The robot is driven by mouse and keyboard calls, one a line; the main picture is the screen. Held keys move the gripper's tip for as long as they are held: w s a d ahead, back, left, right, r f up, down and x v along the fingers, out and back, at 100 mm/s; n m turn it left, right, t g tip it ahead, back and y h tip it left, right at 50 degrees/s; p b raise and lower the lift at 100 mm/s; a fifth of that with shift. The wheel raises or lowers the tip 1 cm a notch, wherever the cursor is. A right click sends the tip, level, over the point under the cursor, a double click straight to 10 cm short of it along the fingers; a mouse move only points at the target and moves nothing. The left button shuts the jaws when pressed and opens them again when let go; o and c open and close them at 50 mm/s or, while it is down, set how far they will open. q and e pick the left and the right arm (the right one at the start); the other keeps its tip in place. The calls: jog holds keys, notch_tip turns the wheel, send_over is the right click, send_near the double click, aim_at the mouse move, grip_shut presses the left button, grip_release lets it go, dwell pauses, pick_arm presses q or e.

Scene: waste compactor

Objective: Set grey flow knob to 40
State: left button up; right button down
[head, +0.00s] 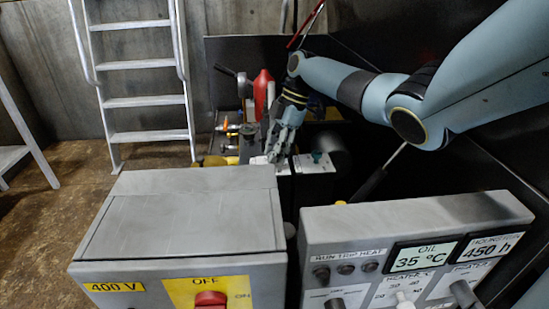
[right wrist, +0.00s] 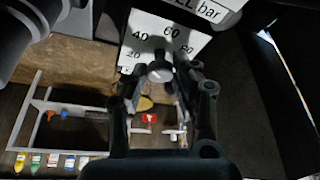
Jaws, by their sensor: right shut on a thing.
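The grey flow knob (right wrist: 160,71) shows in the right wrist view, in front of a white scale plate (right wrist: 146,32) marked 20, 40, 60 and 80. My right gripper (head: 274,152) reaches down behind the grey cabinet in the head view. In the right wrist view its fingers stand on either side of the knob and it is shut on it. The fingers hide part of the knob and the lower scale. I cannot tell which number the knob points to. My left gripper is not in view.
A grey 400 V cabinet (head: 180,222) stands at the front, with a control panel (head: 350,232) to its right. A red-handled part (head: 262,92) stands just left of my right gripper. A white ladder (head: 140,102) leans at the back. Dark walls lie close behind my right arm.

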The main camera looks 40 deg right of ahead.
jog(key=shift+n+b, duration=0.35)
jog(key=shift+n, duration=0.05)
dwell(0.4)
jog(key=c, duration=1.1)
grip_release()
jog(key=shift+o, duration=0.2)
jog(key=w+v, duration=0.1)
jog(key=v, duration=1.1)
jog(key=shift+s, duration=0.25)
jog(key=shift+r, duration=0.1)
